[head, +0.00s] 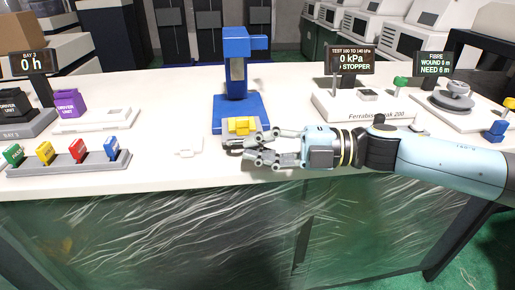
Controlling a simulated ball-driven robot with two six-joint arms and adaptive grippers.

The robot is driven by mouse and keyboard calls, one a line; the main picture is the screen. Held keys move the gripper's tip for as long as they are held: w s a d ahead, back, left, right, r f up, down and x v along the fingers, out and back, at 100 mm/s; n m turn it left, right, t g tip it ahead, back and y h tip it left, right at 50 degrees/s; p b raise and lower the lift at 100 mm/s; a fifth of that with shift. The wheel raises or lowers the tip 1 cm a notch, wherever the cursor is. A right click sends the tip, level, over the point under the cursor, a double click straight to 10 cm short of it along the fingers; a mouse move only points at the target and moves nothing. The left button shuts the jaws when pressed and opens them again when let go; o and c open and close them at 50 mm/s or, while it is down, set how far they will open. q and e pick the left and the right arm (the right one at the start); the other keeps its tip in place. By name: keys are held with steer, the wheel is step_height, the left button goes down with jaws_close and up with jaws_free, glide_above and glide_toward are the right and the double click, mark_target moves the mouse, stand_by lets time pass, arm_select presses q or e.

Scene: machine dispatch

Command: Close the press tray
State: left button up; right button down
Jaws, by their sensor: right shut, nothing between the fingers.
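The blue press (237,65) stands upright on its blue base near the middle of the white bench. The press tray (222,138) is at the front of that base, and a yellow piece (242,125) sits on it. My right gripper (248,147) reaches in from the right, just in front of the tray. Its fingers are shut and empty, close to the tray's front edge; I cannot tell whether they touch it. They hide part of the tray's front. My left gripper is not in view.
A rack (70,160) with several coloured pieces lies at the left front. A small white item (188,147) lies left of the tray. A white pressure tester (365,105) stands right of the press, behind my right arm. A winding station (457,98) is farther right.

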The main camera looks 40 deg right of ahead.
mark_target(251, 126)
steer(key=shift+w+d, duration=0.15)
steer(key=shift+w, duration=0.05)
steer(key=w+d+b, duration=0.1)
steer(key=w+d, duration=0.1)
steer(key=w, duration=0.1)
steer(key=w+d+b, duration=0.1)
steer(key=w+b, duration=0.1)
steer(key=w, duration=0.1)
steer(key=w+d+b, duration=0.2)
steer(key=w, duration=0.1)
steer(key=shift+w+d+f, duration=0.2)
steer(key=shift+d+f, duration=0.05)
steer(key=shift+d, duration=0.1)
steer(key=shift+w+d+r+b, duration=0.1)
steer(key=shift+r+b, duration=0.05)
steer(key=shift+b, duration=0.15)
steer(key=shift+r, duration=0.15)
